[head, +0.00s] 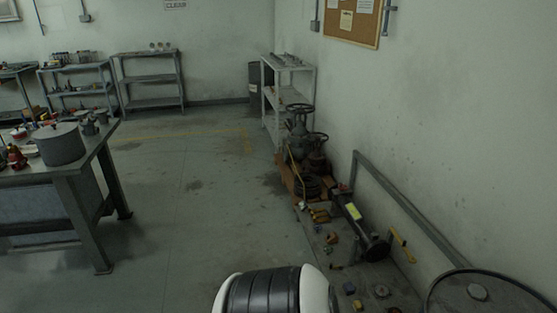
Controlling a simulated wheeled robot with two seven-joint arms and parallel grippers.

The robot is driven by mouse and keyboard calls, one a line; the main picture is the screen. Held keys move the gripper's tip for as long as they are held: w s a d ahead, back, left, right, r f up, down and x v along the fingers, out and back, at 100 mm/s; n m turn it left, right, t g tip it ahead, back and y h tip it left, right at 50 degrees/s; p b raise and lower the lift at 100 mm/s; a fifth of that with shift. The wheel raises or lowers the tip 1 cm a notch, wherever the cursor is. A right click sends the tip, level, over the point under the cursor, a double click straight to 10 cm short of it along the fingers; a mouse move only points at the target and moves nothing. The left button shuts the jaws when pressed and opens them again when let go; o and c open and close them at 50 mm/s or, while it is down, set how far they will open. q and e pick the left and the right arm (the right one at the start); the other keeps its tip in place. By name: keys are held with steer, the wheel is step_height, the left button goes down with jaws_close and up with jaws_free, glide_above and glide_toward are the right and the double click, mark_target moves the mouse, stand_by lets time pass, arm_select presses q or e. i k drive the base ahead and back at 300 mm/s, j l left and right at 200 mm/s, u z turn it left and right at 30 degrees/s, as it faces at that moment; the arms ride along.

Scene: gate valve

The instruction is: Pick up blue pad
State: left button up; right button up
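A small dark blue block-like thing (349,288) lies on the floor-level surface at the lower right, near the wall. It may be the blue pad, but it is too small and dim to be sure. Neither of my grippers shows in the head view. A white and black ribbed part of my own body fills the bottom middle, just left of the blue thing.
A metal workbench (62,171) with a grey pot (60,144) stands at the left. Gate valves (300,125) sit near a grey shelf (289,62) by the wall. A drum (500,292) is at the lower right. The middle floor (190,215) is clear.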

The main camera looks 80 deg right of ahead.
mark_target(348, 287)
steer(key=z, duration=3.85)
